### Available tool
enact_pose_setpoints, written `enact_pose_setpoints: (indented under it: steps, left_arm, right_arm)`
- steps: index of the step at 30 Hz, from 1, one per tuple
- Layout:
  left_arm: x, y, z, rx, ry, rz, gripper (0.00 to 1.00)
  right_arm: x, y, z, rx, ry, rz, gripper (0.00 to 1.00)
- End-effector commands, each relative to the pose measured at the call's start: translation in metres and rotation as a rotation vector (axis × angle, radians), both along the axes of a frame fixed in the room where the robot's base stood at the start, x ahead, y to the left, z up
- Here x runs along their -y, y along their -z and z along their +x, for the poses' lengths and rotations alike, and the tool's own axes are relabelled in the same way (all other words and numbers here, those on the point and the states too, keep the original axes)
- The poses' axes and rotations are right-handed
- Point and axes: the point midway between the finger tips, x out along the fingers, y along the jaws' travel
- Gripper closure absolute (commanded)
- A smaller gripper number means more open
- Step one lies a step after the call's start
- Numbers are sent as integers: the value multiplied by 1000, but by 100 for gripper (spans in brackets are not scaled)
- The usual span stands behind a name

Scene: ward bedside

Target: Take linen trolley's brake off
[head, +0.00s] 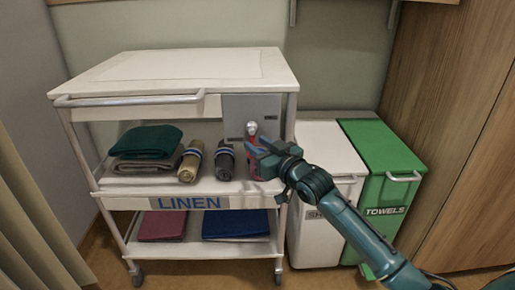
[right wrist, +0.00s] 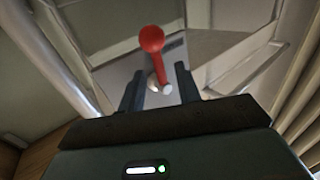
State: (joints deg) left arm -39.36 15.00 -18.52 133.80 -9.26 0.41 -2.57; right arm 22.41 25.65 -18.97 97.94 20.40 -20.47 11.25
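The linen trolley (head: 180,67) stands at the left in the head view, white with a LINEN label on its front. A grey panel (head: 268,104) at its right front carries a brake lever with a silver pivot. The red lever (head: 254,169) hangs down from it, partly hidden by my gripper. In the right wrist view the red lever (right wrist: 151,40) shows its ball end and lies between the fingertips. My right gripper (head: 264,153) is at the panel, its fingers apart, also seen in the wrist view (right wrist: 158,85). I cannot tell whether it touches the lever. My left gripper is out of view.
Folded green cloth (head: 146,140) and rolled linens (head: 192,160) lie on the trolley's middle shelf. A white bin (head: 318,215) and a green TOWELS bin (head: 383,150) stand close at the trolley's right. A curtain (head: 35,215) hangs at left; wooden panelling (head: 460,130) is at right.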

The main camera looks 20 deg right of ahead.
Motion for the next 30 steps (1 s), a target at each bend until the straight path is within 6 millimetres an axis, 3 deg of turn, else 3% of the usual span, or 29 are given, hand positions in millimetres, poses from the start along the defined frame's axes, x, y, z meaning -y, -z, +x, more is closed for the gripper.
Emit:
enact_pose_setpoints:
  steps: [12, 24, 30]
  left_arm:
    - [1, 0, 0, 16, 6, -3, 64]
    - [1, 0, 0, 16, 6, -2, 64]
    - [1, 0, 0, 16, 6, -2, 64]
  right_arm:
    - [-3, 0, 8, 0, 0, -1, 67]
    - [-3, 0, 8, 0, 0, -1, 99]
    - [-3, 0, 7, 0, 0, -1, 100]
